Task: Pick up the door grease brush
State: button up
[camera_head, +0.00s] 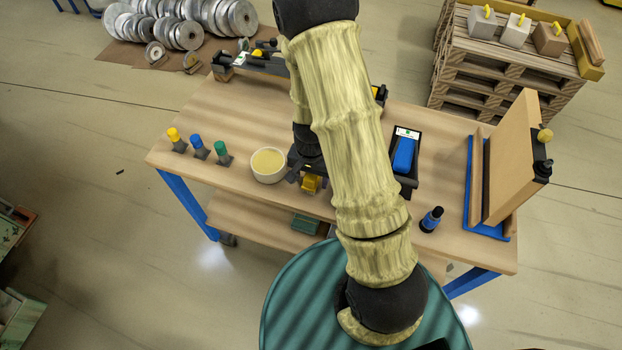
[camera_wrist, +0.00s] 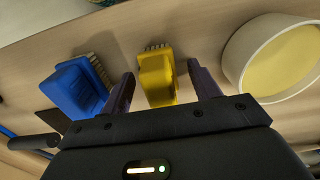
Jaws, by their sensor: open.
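A yellow brush with pale bristles stands between the open fingers of my gripper (camera_wrist: 161,76) in the wrist view; its yellow block (camera_wrist: 157,80) has a finger on each side, with gaps showing. In the head view the yellow brush (camera_head: 310,184) shows beside my gripper, partly hidden by my arm. A blue brush (camera_wrist: 75,92) with bristles lies left of the gripper in the wrist view; a blue block (camera_head: 403,155) sits on a black holder in the head view. I cannot tell from a label which brush is the door grease brush.
A bowl of pale yellow content (camera_head: 268,165) stands close to the gripper on the wooden table (camera_head: 240,110). Yellow, blue and green-topped small items (camera_head: 198,147) stand at the left. A dark blue-banded cylinder (camera_head: 431,220) and an upright panel (camera_head: 515,155) stand at the right.

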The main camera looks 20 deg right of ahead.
jog(key=shift+c, duration=0.4)
jog(key=c, duration=1)
notch_tip(320, 180, up, 10)
jog(key=shift+r+p, duration=0.1)
jog(key=shift+p, duration=0.3)
jog(key=shift+o, duration=1)
jog(key=shift+c, duration=0.4)
